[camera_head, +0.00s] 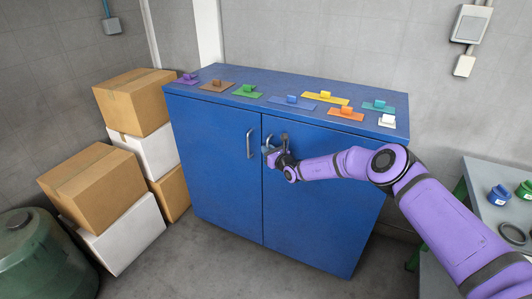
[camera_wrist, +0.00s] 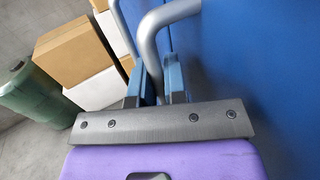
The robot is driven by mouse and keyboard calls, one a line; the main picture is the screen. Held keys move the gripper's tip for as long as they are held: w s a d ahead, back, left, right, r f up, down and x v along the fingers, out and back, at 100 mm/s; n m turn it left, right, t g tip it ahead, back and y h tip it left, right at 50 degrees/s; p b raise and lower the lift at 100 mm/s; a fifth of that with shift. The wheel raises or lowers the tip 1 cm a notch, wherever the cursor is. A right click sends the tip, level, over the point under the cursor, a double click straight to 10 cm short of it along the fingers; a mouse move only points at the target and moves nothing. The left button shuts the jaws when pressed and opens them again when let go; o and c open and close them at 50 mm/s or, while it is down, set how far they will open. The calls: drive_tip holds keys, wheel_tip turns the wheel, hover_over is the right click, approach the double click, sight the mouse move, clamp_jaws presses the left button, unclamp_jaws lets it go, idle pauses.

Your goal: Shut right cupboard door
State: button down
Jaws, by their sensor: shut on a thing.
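The blue cupboard (camera_head: 215,170) stands against the back wall. Its right door (camera_head: 318,205) looks flush or nearly flush with the front; I cannot tell if a small gap is left. My gripper (camera_head: 271,151) is at the right door's handle (camera_head: 285,137), near the door's upper left edge. In the wrist view, my gripper's two blue fingers (camera_wrist: 156,84) are closed around the grey bar of this handle (camera_wrist: 150,50). The left door's handle (camera_head: 249,143) is just to the left, apart from my gripper. The fingertips are partly hidden in the head view.
Several coloured blocks on plates, including a yellow one (camera_head: 326,97), lie on the cupboard top. Cardboard boxes (camera_head: 92,185) are stacked at the left, beside a green barrel (camera_head: 45,255). A grey table (camera_head: 490,205) with small jars stands at the right. The floor in front is clear.

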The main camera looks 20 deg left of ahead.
drive_tip(key=shift+w+d+r, duration=0.15)
drive_tip(key=shift+w+d, duration=0.2)
drive_tip(key=shift+w, duration=0.1)
drive_tip(key=c, duration=1.2)
unclamp_jaws()
drive_tip(key=shift+w, duration=0.1)
drive_tip(key=v, duration=1)
drive_tip(key=shift+s, duration=0.55)
